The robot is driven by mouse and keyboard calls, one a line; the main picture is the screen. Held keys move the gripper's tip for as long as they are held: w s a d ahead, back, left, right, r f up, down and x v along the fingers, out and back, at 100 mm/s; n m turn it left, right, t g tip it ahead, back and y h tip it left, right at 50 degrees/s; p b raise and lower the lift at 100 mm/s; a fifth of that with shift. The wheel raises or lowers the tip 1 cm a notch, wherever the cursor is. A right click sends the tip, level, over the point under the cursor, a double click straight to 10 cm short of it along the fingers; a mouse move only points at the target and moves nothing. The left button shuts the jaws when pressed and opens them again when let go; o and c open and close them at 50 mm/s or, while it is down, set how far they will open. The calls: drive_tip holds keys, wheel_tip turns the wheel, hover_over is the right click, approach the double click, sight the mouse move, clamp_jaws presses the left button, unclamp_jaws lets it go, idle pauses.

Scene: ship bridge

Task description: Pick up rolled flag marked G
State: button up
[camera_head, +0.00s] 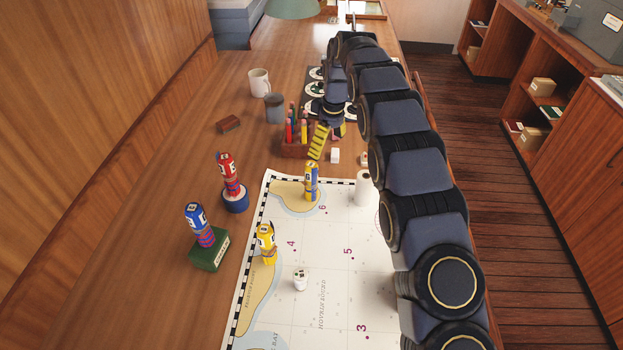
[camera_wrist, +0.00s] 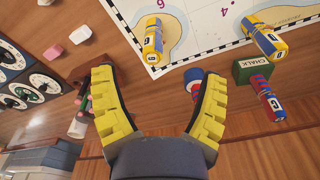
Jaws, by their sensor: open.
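A yellow flag with blue bands (camera_head: 311,182) stands on the chart's far part. Another yellow flag (camera_head: 267,244) stands nearer on the chart. A red flag (camera_head: 227,172) stands on a round blue base, left of the chart. My gripper (camera_head: 328,148) is open and empty, beyond the chart by the pencil holder. In the wrist view its fingers (camera_wrist: 158,75) are spread, with a yellow flag (camera_wrist: 153,42) ahead.
The pencil holder (camera_head: 297,151) stands close left of my gripper, with a grey cup (camera_head: 275,108) and white mug (camera_head: 259,82) behind. A white cylinder (camera_head: 364,190) and white cube (camera_head: 335,155) are nearby.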

sight(311, 164)
drive_tip(key=shift+n+y, duration=0.3)
drive_tip(key=shift+n, duration=0.6)
drive_tip(key=a+f, duration=0.1)
drive_tip(key=w+a+f, duration=0.1)
drive_tip(key=f, duration=0.1)
drive_tip(key=w+a+f, duration=0.1)
drive_tip(key=shift+w+a+f, duration=0.15)
drive_tip(key=shift+w+f, duration=0.1)
drive_tip(key=shift+f, duration=0.15)
drive_tip(key=f, duration=0.5)
drive_tip(key=w+a+f, duration=0.1)
drive_tip(key=f, duration=0.1)
drive_tip(key=shift+f, duration=0.25)
drive_tip(key=shift+c, duration=0.4)
drive_tip(key=c, duration=1.1)
